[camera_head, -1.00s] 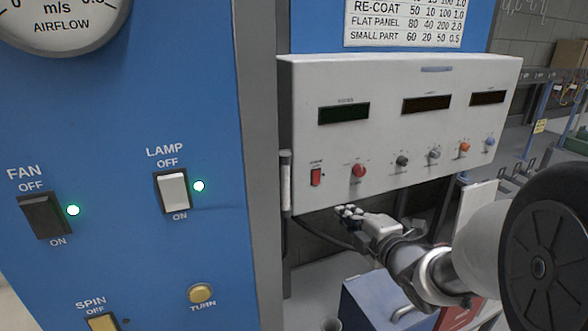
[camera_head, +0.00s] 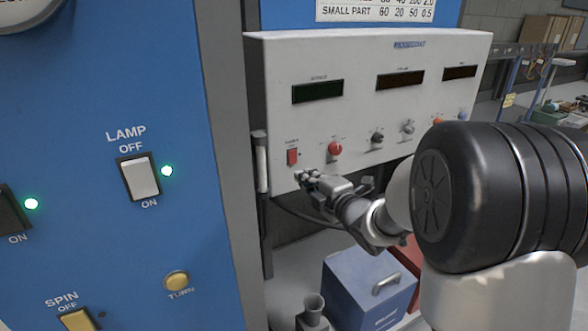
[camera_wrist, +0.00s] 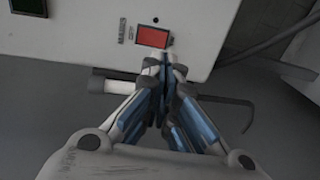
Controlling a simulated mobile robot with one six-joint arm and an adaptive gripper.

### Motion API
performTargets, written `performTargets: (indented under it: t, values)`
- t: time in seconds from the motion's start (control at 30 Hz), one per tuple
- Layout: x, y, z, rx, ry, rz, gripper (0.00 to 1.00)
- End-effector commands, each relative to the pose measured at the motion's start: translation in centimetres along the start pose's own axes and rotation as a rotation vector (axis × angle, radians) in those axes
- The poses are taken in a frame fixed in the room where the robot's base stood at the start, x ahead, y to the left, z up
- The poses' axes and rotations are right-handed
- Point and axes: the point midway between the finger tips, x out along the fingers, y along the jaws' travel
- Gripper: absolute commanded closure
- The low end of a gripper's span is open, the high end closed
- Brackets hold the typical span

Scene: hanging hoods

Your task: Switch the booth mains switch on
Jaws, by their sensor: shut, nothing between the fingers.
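The red switch also shows at the top of the wrist view (camera_wrist: 153,37). My gripper (camera_head: 305,177) is shut and empty, its fingertips just below and slightly right of the switch in the head view. In the wrist view, my gripper (camera_wrist: 163,62) points at the switch's lower edge; I cannot tell whether it touches. The box's displays (camera_head: 318,91) are dark.
A blue panel (camera_head: 110,80) at left carries a lamp switch (camera_head: 139,178) with a lit green light. A grey post (camera_head: 225,150) stands between. A blue case (camera_head: 365,290) is below.

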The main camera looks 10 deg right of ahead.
Motion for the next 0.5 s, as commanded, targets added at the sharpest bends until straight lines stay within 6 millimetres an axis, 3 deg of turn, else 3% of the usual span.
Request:
performTargets:
  t: [0.2,0.5]
  values:
    - [4.5,-0.1,-0.1,0.000,0.002,0.000,1.00]
    - [7.1,0.0,0.0,0.001,-0.001,0.001,1.00]
